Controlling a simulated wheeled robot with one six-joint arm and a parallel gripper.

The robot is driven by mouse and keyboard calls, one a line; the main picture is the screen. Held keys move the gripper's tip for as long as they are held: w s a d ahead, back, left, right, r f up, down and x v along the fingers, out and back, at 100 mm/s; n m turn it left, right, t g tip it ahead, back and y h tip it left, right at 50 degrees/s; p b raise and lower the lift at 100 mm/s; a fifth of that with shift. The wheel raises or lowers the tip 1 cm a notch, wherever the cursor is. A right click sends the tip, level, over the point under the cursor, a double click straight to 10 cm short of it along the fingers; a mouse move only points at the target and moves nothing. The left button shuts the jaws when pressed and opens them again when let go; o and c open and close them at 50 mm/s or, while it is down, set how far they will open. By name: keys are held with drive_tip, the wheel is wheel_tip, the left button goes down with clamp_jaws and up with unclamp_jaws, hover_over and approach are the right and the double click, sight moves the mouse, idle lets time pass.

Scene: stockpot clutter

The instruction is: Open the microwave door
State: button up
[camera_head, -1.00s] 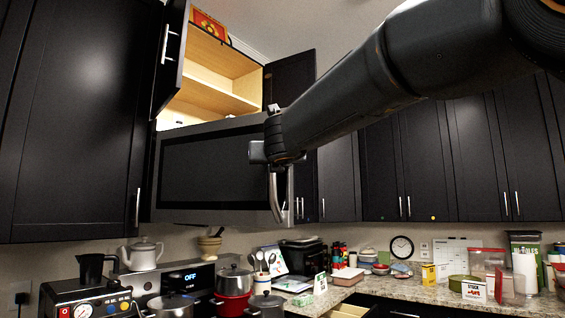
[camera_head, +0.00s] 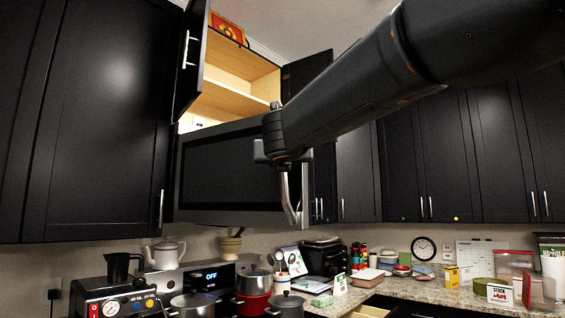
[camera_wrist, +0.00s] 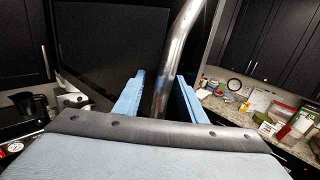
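The microwave (camera_head: 230,170) hangs under the open upper cabinet, its dark glass door facing me. The door looks closed in the head view, but my arm covers its upper right part. The curved metal handle (camera_head: 289,203) stands on the door's right side. My gripper (camera_head: 284,172) is at the handle's upper part. In the wrist view, the handle (camera_wrist: 185,35) passes between the two blue fingers of my gripper (camera_wrist: 160,88).
The cabinet door (camera_head: 192,60) above the microwave stands open on the left. Below are a stove with pots (camera_head: 254,281), a coffee machine (camera_head: 112,299) and a kettle (camera_head: 166,253). A cluttered counter (camera_head: 430,296) runs to the right.

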drive_tip(key=shift+d, duration=0.2)
drive_tip(key=shift+s, duration=0.45)
drive_tip(key=s+b, duration=0.2)
drive_tip(key=s, duration=0.5)
drive_tip(key=shift+d, duration=0.2)
drive_tip(key=shift+w, duration=0.1)
drive_tip(key=d+f+n+g, duration=0.25)
drive_tip(key=f+n, duration=0.55)
drive_tip(key=f, duration=0.5)
drive_tip(key=d+f+n+g+y, duration=0.15)
drive_tip(key=d+f+n, duration=0.25)
drive_tip(key=f+n, duration=0.55)
drive_tip(key=d+f+n+g, duration=0.3)
drive_tip(key=f+n, duration=0.2)
drive_tip(key=f, duration=1)
drive_tip(key=s+d+f+n+g+h, duration=0.1)
drive_tip(key=s+d+f+n+g, duration=0.3)
drive_tip(key=s+f, duration=0.8)
drive_tip(key=s+d+f+n+g+h, duration=0.1)
drive_tip(key=s+d+f+n+g, duration=0.4)
drive_tip(key=s+d+f+n, duration=0.3)
drive_tip(key=s+d+f, duration=0.1)
drive_tip(key=s+f, duration=0.3)
drive_tip(key=f, duration=0.2)
drive_tip(key=shift+d+g+h, duration=0.2)
drive_tip(key=shift+g+h, duration=0.1)
drive_tip(key=shift+h, duration=0.05)
